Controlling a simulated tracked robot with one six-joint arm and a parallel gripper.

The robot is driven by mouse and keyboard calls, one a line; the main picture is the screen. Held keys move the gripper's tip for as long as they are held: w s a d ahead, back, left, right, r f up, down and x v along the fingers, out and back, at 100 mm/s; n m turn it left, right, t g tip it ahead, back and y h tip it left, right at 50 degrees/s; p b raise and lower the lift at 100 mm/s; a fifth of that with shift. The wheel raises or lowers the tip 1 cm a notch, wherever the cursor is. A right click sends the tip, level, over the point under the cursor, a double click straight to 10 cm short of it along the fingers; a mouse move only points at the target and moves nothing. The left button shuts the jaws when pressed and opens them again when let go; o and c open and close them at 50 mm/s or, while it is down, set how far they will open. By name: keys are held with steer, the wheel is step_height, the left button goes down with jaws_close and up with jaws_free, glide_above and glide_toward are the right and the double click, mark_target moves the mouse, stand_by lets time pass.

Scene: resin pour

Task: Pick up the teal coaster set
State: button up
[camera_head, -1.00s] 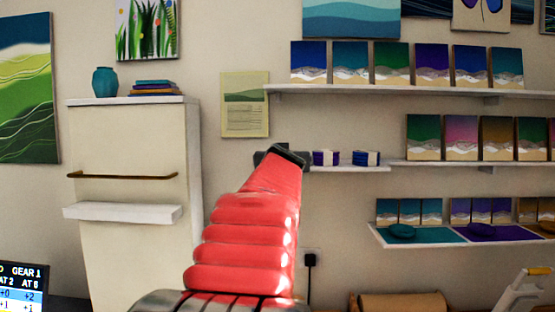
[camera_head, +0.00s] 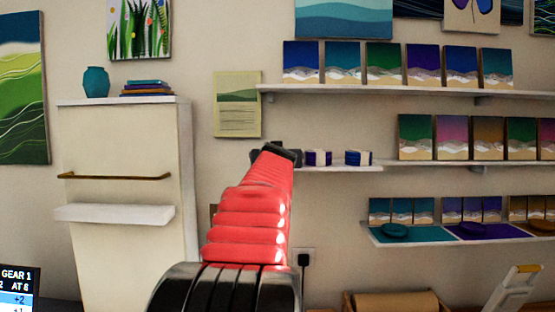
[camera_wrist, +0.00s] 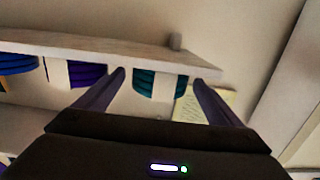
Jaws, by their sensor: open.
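The teal coaster set (camera_wrist: 152,84) shows in the wrist view, at the end of the small shelf nearest the poster. The wrist picture looks upside down, so the set appears to hang below the shelf board. My gripper (camera_wrist: 159,78) is open, with one finger on each side of the set in the picture. I cannot tell whether the fingertips reach around it or stop short, and no contact is clear. In the head view my dark gripper (camera_head: 275,154) is at the left end of the small shelf and hides the teal set.
A purple coaster set (camera_head: 318,158) and a blue coaster set (camera_head: 358,158) stand to the right on the small shelf (camera_head: 345,169). A poster (camera_head: 237,104) hangs behind. Canvases fill the shelf above (camera_head: 400,92). A cream cabinet (camera_head: 120,210) stands left.

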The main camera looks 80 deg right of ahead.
steer(key=shift+c, duration=0.2)
steer(key=c, duration=1.3)
steer(key=shift+r, duration=0.25)
steer(key=shift+r, duration=4.8)
